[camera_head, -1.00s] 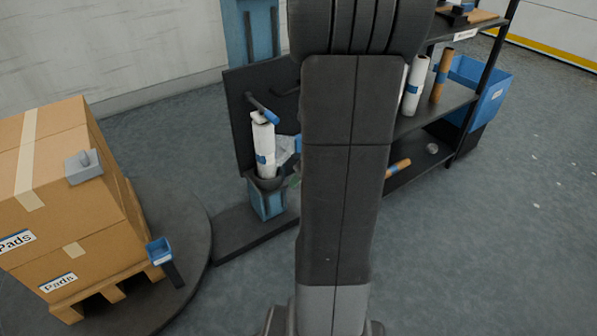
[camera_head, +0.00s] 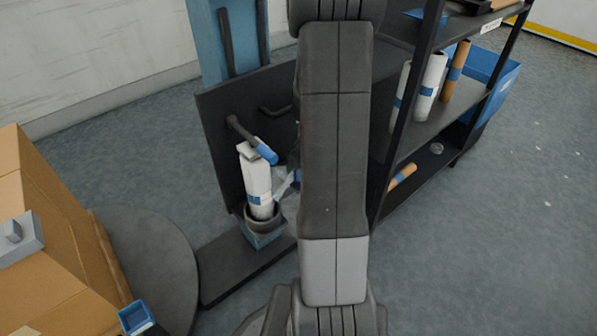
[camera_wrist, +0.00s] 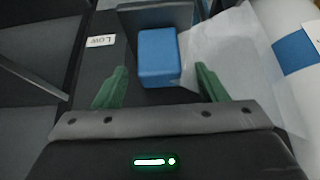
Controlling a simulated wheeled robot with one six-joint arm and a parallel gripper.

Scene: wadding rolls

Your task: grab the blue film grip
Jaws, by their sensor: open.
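The blue film grip (camera_wrist: 158,57) is a small blue block at the edge of a thin translucent film sheet (camera_wrist: 218,55) in the wrist view. My gripper (camera_wrist: 160,80) is open, its two green fingers apart on either side of the block's line. The block lies just ahead of the fingertips, nearly centred, and nothing is held. In the head view my arm hides the gripper and most of the film. The white roll (camera_head: 256,180) with a blue band stands upright in a dark cup, and its film runs right towards my arm.
A dark peg with a blue end (camera_head: 266,152) juts above the roll from a black panel (camera_head: 222,130). A black shelf (camera_head: 440,125) with several rolls stands at right. Cartons (camera_head: 45,255) are at left. Open floor lies at right front.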

